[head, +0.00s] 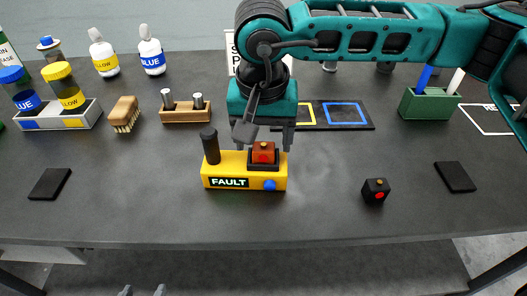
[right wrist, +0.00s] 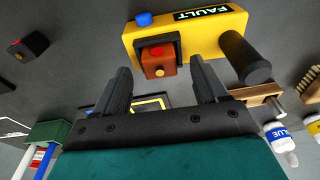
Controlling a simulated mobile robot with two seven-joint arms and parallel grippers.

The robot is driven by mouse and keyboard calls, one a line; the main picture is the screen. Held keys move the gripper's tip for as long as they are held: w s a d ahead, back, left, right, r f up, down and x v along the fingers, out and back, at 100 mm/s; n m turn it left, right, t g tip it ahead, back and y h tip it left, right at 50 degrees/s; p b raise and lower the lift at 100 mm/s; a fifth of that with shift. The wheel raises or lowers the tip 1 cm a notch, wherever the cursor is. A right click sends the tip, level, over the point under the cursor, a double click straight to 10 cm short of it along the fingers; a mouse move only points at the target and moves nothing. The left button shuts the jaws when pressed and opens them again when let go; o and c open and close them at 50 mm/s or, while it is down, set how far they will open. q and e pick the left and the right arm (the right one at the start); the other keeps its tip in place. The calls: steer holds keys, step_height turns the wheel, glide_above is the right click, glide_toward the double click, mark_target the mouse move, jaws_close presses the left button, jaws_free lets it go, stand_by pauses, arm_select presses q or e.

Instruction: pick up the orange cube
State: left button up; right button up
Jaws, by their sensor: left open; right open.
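The orange cube (head: 263,153), with a red dot on its front and a small knob on top, sits in a black socket on the yellow FAULT box (head: 230,170). In the right wrist view the cube (right wrist: 158,62) lies just beyond the fingertips, roughly between their lines. My right gripper (head: 264,142) is open and empty, pointing down above and behind the cube; it also shows in the right wrist view (right wrist: 160,75). My left gripper (head: 142,291) is open at the bottom edge, only its fingertips showing, well away from the box.
A black handle (head: 210,146) stands on the box, left of the cube. A black cube with a red dot (head: 376,190) lies to the right. A holder with metal pegs (head: 186,110), a brush (head: 124,114) and a green holder (head: 428,104) stand behind. The table front is mostly clear.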

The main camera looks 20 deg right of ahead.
steer(key=shift+w+d+f, duration=0.1)
steer(key=shift+f, duration=0.6)
steer(key=shift+c, duration=0.4)
steer(key=c, duration=1.1)
steer(key=shift+c, duration=0.2)
